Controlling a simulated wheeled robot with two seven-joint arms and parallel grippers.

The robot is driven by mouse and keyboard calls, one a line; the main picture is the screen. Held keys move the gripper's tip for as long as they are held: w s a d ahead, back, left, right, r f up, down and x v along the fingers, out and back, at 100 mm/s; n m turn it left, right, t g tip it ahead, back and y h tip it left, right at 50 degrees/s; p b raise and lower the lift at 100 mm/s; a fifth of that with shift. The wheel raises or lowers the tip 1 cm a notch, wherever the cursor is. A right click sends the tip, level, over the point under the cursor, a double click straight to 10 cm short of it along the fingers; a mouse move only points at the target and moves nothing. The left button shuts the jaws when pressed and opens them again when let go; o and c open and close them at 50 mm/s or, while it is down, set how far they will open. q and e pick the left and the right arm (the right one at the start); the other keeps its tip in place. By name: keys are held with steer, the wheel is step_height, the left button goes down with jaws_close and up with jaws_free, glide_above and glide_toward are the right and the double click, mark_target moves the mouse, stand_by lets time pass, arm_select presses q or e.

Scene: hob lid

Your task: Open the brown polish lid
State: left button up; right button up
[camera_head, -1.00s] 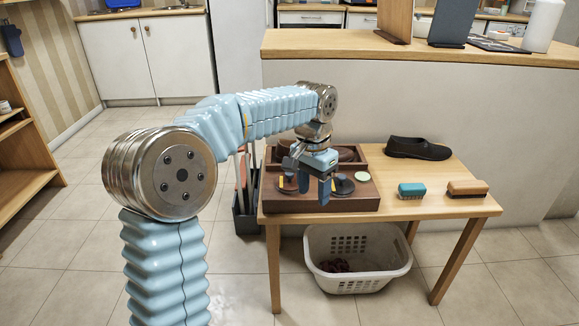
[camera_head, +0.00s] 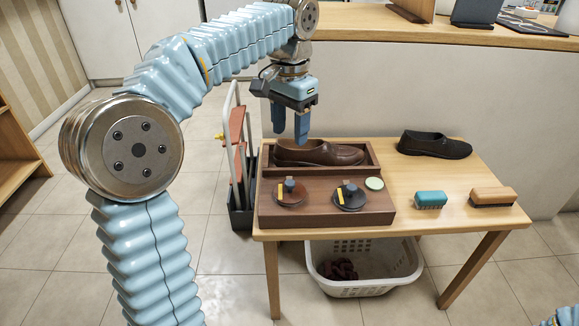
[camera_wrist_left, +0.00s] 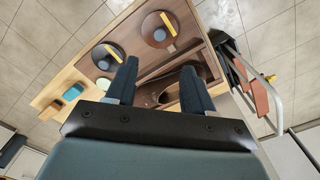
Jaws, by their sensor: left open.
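The brown polish lid (camera_head: 290,200), a round disc with a blue-grey knob and a yellow strip, lies at the left on the front of the wooden shoe box (camera_head: 322,214). It also shows at the top of the left wrist view (camera_wrist_left: 155,39). A similar black lid (camera_head: 349,203) lies to its right. My left gripper (camera_head: 289,135) is open and empty, raised above the back left of the box near the brown shoe (camera_head: 335,154). Its two fingers (camera_wrist_left: 159,65) are apart in the left wrist view, touching neither lid. My right gripper is out of view.
A small pale-green disc (camera_head: 374,184) sits beside the black lid. A teal brush (camera_head: 430,200), a tan brush (camera_head: 493,197) and a black shoe (camera_head: 434,146) stand on the table's right. A rack (camera_head: 240,170) stands left of the table; a white basket (camera_head: 362,270) is below.

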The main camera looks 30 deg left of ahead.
mark_target(290, 182)
arm_select(q)
step_height(290, 182, down, 14)
steer(key=b, duration=0.3)
steer(key=shift+r, duration=0.25)
steer(key=shift+c, duration=0.2)
jaws_close()
